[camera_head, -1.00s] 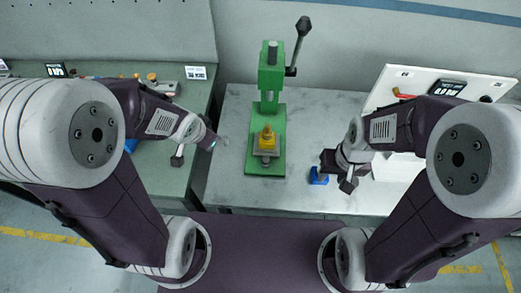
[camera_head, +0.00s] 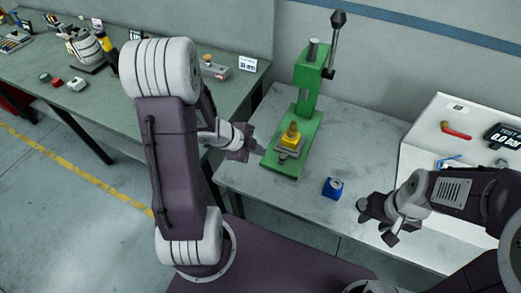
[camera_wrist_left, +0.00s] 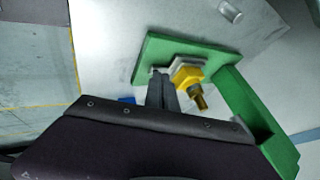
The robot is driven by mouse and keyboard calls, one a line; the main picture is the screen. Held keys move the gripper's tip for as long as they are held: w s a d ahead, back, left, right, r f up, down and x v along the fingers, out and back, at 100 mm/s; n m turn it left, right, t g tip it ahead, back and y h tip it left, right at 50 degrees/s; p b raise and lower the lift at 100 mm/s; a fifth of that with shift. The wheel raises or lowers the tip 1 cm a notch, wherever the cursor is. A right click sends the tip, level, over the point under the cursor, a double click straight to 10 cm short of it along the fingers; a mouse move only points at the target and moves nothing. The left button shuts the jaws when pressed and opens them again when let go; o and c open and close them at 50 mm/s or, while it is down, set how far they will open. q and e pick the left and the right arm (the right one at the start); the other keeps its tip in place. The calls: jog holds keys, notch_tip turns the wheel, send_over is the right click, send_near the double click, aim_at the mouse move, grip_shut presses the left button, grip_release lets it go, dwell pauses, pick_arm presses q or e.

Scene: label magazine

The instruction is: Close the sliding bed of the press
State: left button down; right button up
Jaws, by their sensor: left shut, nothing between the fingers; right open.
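The green press (camera_head: 311,75) stands on the grey-white table. Its sliding bed (camera_head: 288,146) is a grey plate low on the green base, bearing a yellow part (camera_head: 291,134). My left gripper (camera_head: 262,149) is shut and empty, its tips by the left edge of the base. In the left wrist view my left fingers (camera_wrist_left: 162,90) are together, pointing at the bed (camera_wrist_left: 190,61) close beside the yellow part (camera_wrist_left: 188,76); I cannot tell whether they touch. My right gripper (camera_head: 376,223) is open and empty, right of the press.
A blue block (camera_head: 333,187) lies on the table (camera_head: 365,140) between the press and my right gripper. A white panel stand (camera_head: 436,125) is at right. A green workbench (camera_head: 150,105) with tools is at left. The press lever (camera_head: 335,45) rises at the back.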

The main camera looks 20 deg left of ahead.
aim_at(279, 149)
pick_arm(q)
jog(key=x, duration=0.2)
jog(key=b+x, duration=0.1)
jog(key=x, duration=0.1)
jog(key=b+x, duration=0.1)
jog(key=x, duration=0.1)
jog(key=shift+w+a+f, duration=0.1)
jog(key=shift+a+f, duration=0.1)
jog(key=shift+f, duration=0.2)
jog(key=w, duration=0.1)
jog(key=w+p, duration=0.1)
jog(key=w, duration=0.1)
jog(key=shift+w+d+r, duration=0.2)
jog(key=shift+d, duration=0.05)
jog(key=shift+w+f, duration=0.15)
jog(key=shift+w, duration=0.3)
pick_arm(e)
jog(key=shift+w+a+f, duration=0.1)
jog(key=shift+a+f, duration=0.15)
jog(key=shift+f, duration=0.45)
